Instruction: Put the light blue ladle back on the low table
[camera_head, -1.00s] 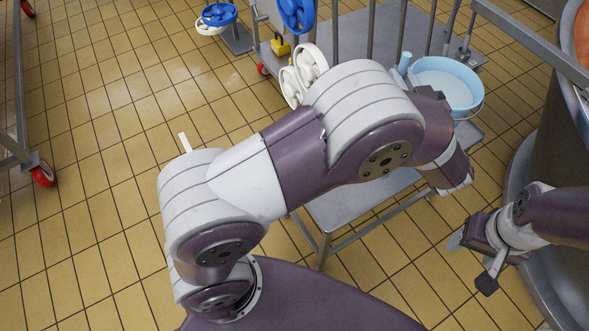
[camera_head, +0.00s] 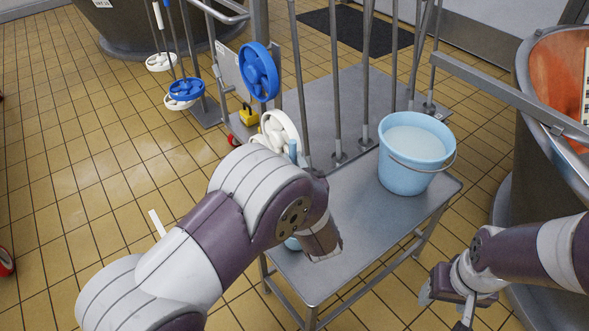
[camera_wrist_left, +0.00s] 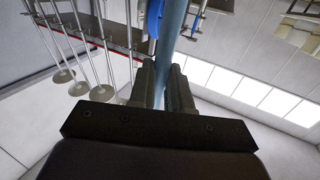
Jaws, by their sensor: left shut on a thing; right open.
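The light blue ladle shows in the head view as a handle tip (camera_head: 293,151) above my left arm and a small light blue patch below it, over the left part of the low table. The low metal table (camera_head: 365,225) stands in the middle. My left gripper's jaws are hidden behind my arm in the head view. In the left wrist view my left gripper (camera_wrist_left: 168,85) is shut on the light blue handle (camera_wrist_left: 171,35). I cannot tell whether the ladle touches the table. My right gripper (camera_head: 445,308) is open and empty, right of the table.
A light blue bucket (camera_head: 408,165) with pale contents stands on the table's back right. Behind is a grey platform (camera_head: 350,95) with upright poles. Blue (camera_head: 259,72) and white wheel-shaped tools stand at its left. A large vat (camera_head: 535,150) stands right. Front table surface is clear.

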